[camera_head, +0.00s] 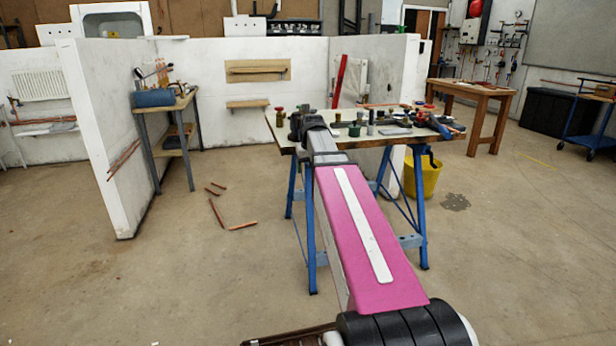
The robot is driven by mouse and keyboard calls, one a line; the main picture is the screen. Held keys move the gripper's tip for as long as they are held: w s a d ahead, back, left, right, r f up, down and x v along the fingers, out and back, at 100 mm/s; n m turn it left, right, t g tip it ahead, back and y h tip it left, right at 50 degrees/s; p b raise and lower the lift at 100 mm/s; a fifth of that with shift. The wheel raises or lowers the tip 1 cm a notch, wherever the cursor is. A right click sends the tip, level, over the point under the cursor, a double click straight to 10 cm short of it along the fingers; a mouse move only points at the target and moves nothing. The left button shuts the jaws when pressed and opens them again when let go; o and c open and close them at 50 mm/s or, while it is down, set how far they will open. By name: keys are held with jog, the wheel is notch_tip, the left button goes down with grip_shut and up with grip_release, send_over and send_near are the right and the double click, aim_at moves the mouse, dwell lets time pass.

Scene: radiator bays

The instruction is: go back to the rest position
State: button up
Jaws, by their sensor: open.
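My arm stretches forward from the bottom of the head view, with a pink cover on its near link. My gripper (297,122) is the small dark end of the arm, at the left part of the work table (395,141). It is open, and I see nothing held in it. Its fingers are small and partly hidden by the wrist, so I cannot tell whether they touch the table top. The table has blue trestle legs and carries several small fittings and tools.
A yellow bucket (424,178) stands under the table's right side. Copper pipe pieces (217,212) lie on the floor to the left. A small bench (170,107) stands by the white partition wall (115,140). A wooden table (480,92) is at back right. Floor is open on both sides.

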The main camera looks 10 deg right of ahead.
jog(key=s+a+f+g, duration=0.1)
jog(key=s+a+f, duration=0.2)
jog(key=s+f, duration=0.7)
jog(key=s+a+f+g, duration=0.1)
jog(key=s+a+f, duration=0.2)
jog(key=s+f, duration=0.8)
notch_tip(320, 180, down, 8)
jog(key=shift+a+r+g, duration=0.15)
jog(key=shift+a+g, duration=0.15)
jog(key=shift+a, duration=0.05)
jog(key=shift+s, duration=0.1)
